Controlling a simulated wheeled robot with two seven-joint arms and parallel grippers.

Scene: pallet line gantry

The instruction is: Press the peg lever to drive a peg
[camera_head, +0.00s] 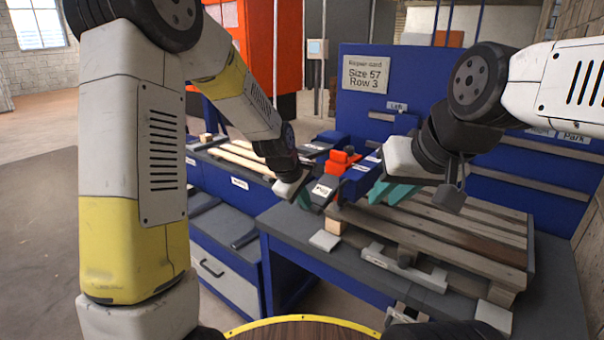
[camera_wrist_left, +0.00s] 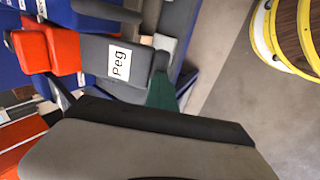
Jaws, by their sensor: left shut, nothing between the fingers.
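The peg lever (camera_head: 322,189) is a dark grey block with a white "Peg" label, in front of an orange-red mechanism (camera_head: 342,161). In the left wrist view the lever (camera_wrist_left: 95,62) has its labelled face in full view, with the orange-red part (camera_wrist_left: 62,48) beside it. My left gripper (camera_head: 304,198) is shut and empty, close to the lever's left side. Its teal fingertip (camera_wrist_left: 162,92) shows by the lever's end; I cannot tell whether they touch. My right gripper (camera_head: 391,192) has its teal fingers apart over the pallet, holding nothing visible. No peg is clearly visible.
A wooden pallet (camera_head: 470,232) lies on the dark bench with blue legs. A blue panel (camera_head: 430,95) with a "Size 57 Row 3" repair card (camera_head: 366,75) stands behind. Planks (camera_head: 240,160) lie on the bench at left. A yellow-rimmed round top (camera_head: 300,329) is at the bottom.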

